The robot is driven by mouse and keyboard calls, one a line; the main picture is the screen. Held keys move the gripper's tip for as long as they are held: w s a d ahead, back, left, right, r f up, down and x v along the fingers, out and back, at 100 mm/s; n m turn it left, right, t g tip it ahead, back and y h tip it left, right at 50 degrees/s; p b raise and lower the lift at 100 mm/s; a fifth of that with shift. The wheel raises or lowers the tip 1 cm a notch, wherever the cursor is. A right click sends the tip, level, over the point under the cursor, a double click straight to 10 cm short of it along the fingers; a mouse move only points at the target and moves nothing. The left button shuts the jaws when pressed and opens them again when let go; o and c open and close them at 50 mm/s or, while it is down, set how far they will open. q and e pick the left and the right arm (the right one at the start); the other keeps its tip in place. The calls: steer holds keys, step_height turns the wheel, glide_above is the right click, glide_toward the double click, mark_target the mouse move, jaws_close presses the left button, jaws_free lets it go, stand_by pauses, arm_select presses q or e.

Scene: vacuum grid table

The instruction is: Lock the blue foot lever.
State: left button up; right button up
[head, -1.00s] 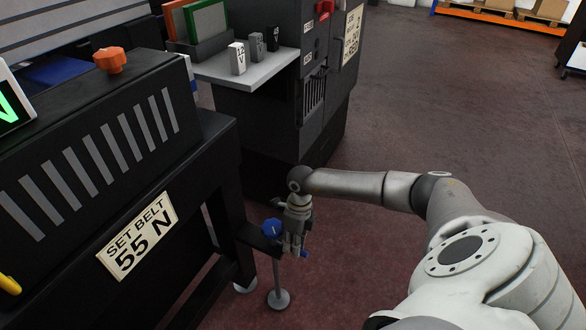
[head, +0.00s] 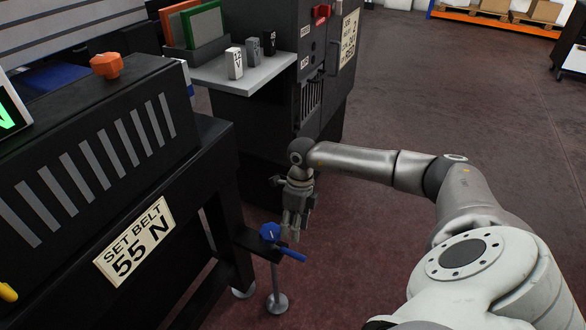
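The blue foot lever (head: 290,254) is in the head view, low at the corner of the black machine. Its round hub (head: 270,232) sits on a dark bracket, and its arm points out to the lower right, away from the machine. My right gripper (head: 292,236) points down just above and behind the lever arm. My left gripper is out of view.
A metal foot (head: 277,303) stands on the floor below the bracket. The black machine (head: 110,150) with a "SET BELT 55 N" sign (head: 135,241) fills the left. A dark cabinet with a grey shelf (head: 245,75) stands behind. The floor to the right is open.

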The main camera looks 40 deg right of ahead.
steer(key=shift+w+d+r, duration=0.1)
steer(key=shift+d+r, duration=0.05)
steer(key=shift+r, duration=0.7)
steer(key=shift+w+d+r, duration=0.1)
steer(key=shift+d+r, duration=0.05)
steer(key=shift+r, duration=0.65)
steer(key=shift+s, duration=0.1)
